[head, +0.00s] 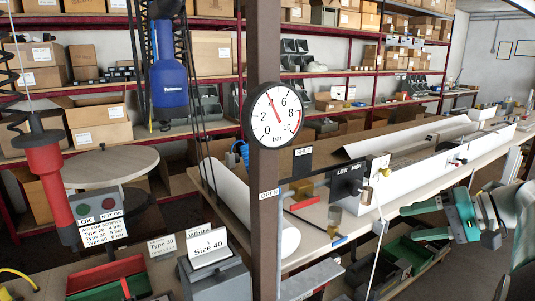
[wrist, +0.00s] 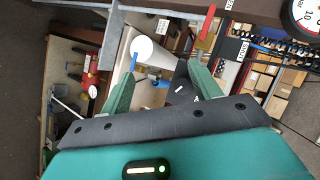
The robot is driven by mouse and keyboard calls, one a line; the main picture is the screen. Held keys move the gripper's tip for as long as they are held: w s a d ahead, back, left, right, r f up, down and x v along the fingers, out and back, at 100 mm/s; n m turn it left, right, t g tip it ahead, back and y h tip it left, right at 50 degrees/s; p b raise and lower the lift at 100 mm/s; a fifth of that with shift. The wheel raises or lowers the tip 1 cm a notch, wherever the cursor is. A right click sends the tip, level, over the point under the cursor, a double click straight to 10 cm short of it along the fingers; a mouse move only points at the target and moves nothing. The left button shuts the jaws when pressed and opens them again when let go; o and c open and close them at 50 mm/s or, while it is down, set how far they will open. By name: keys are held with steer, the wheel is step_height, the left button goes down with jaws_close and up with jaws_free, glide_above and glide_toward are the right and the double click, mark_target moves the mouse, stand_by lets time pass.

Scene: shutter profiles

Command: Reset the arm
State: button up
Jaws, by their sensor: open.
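My green gripper (head: 407,223) is at the right of the head view, beside the long workbench. Its two fingers point left and stand apart, with nothing between them. In the wrist view, the fingers of my gripper (wrist: 163,72) are spread and empty.
A dark post with a bar gauge (head: 275,114) stands in the middle. The workbench (head: 345,222) carries a white profile and a LOW/HIGH box (head: 348,182). A red hanging tool (head: 46,170) and a blue one (head: 168,84) are at left. Green bins (head: 408,255) sit below the bench.

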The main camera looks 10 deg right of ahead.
steer(key=s+a+f+n+g+h, duration=0.1)
steer(key=a+f+g+h, duration=0.1)
steer(key=a, duration=0.6)
steer(key=s+a+f+g+h, duration=0.1)
steer(key=s+a+f+g, duration=0.15)
steer(key=a, duration=0.65)
steer(key=s+a+f+n+t+h, duration=0.2)
steer(key=s+a+f+h, duration=0.4)
steer(key=a, duration=0.3)
steer(key=shift+s+a+f+n, duration=0.15)
steer(key=shift+s+f+n, duration=0.3)
steer(key=shift+s+n, duration=0.35)
